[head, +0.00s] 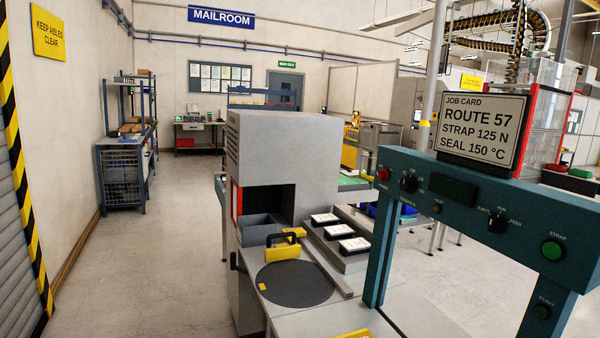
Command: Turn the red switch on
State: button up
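A small red switch (384,174) is at the left end of the teal control panel (470,197), on the right side of the head view. The lettering below it is too small to read surely, and I cannot tell its on or off position. Black knobs sit on the same panel, one (408,184) just right of the red switch and another (497,220) farther right. A green button (552,250) is at the right end. My gripper is not visible in this view.
A job card (484,128) reading "ROUTE 57, STRAP 125 N, SEAL 150 °C" stands on the panel. Left of it are a grey machine (285,150), a dark round plate (296,286) with a yellow-and-black piece (284,247), and several white-topped blocks. Open floor (160,260) lies at left.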

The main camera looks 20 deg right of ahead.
aim_at(384, 174)
jog(key=u, duration=1.3)
jog(key=i, duration=2.75)
jog(key=z, duration=2.95)
jog(key=i, duration=1)
jog(key=z, duration=0.1)
